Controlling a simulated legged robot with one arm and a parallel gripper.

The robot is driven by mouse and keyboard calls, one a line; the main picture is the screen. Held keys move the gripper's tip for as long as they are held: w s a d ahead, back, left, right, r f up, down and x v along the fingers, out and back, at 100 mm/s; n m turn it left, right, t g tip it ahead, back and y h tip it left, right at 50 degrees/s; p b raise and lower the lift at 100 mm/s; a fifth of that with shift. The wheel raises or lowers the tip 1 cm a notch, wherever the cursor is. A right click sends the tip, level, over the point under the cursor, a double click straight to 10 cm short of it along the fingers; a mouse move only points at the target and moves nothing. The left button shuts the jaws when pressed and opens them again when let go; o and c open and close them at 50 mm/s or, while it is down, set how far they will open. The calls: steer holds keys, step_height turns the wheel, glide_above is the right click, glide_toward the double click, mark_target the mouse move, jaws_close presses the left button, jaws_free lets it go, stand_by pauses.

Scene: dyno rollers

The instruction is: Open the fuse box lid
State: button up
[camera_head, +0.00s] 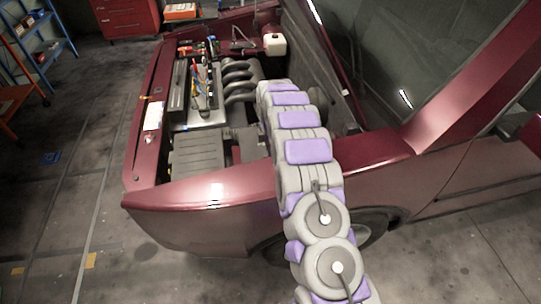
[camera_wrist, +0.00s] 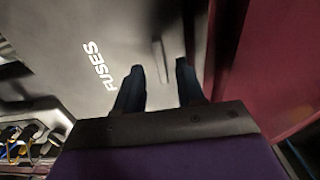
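The fuse box lid (camera_wrist: 75,55) fills much of the wrist view as a grey panel with the white word FUSES on it. It looks shut, though its edges are only partly in view. In the head view my arm reaches over the fender into the engine bay, and the fingers and the FUSES label cannot be made out there.
The dark red fender (camera_head: 270,187) runs under my arm; a red body panel (camera_wrist: 265,60) is close right of the fingers in the wrist view. The engine (camera_head: 205,105) with coloured tools lies left of my arm. A white-capped reservoir (camera_head: 274,44) is at the back.

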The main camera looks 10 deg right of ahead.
steer(key=shift+f, duration=1.15)
steer(key=shift+c, duration=0.4)
jaws_close()
steer(key=shift+r, duration=0.1)
